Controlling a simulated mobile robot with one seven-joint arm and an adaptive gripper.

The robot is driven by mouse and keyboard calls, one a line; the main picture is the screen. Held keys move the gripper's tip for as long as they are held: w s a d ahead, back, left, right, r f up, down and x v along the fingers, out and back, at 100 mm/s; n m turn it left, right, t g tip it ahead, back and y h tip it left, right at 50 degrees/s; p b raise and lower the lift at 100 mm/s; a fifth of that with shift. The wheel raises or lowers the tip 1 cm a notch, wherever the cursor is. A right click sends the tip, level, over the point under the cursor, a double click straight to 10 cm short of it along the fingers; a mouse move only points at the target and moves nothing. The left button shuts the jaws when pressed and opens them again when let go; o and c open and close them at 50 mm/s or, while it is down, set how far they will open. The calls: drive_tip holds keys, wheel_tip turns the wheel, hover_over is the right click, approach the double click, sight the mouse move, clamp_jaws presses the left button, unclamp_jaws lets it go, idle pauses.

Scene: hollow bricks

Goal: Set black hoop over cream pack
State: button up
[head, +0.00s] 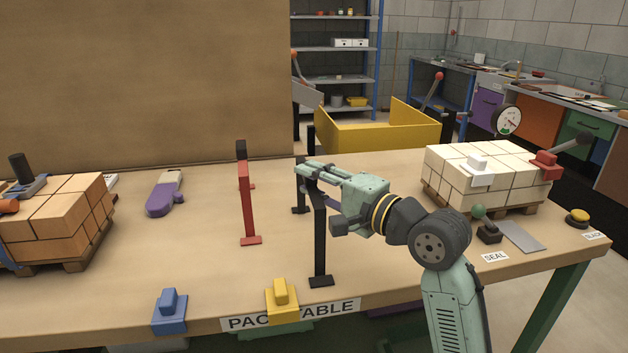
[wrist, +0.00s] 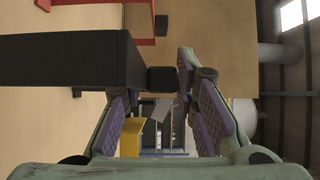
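The black hoop (head: 319,240) stands upright on the table as a narrow frame with feet, left of centre. In the wrist view its dark beam (wrist: 70,60) crosses in from the left and covers part of the left finger. My gripper (head: 303,173) is at the hoop's top, fingers pointing left. In the wrist view my gripper (wrist: 160,95) has its fingers apart, with a small dark block between the tips; I cannot tell whether they touch the hoop. The cream pack (head: 487,172) is a stack of pale hollow bricks on a pallet at the right.
A red hoop (head: 246,205) stands left of the black one. An orange brick pack (head: 55,220) sits far left. Blue (head: 170,310) and yellow (head: 282,300) blocks line the front edge. A green-knobbed lever (head: 485,228) stands before the cream pack. A gauge (head: 507,121) rises behind it.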

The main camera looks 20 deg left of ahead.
drive_tip(key=o, duration=0.3)
drive_tip(key=shift+o, duration=0.2)
drive_tip(key=shift+r, duration=0.15)
drive_tip(key=b+v, duration=0.2)
drive_tip(key=v, duration=1)
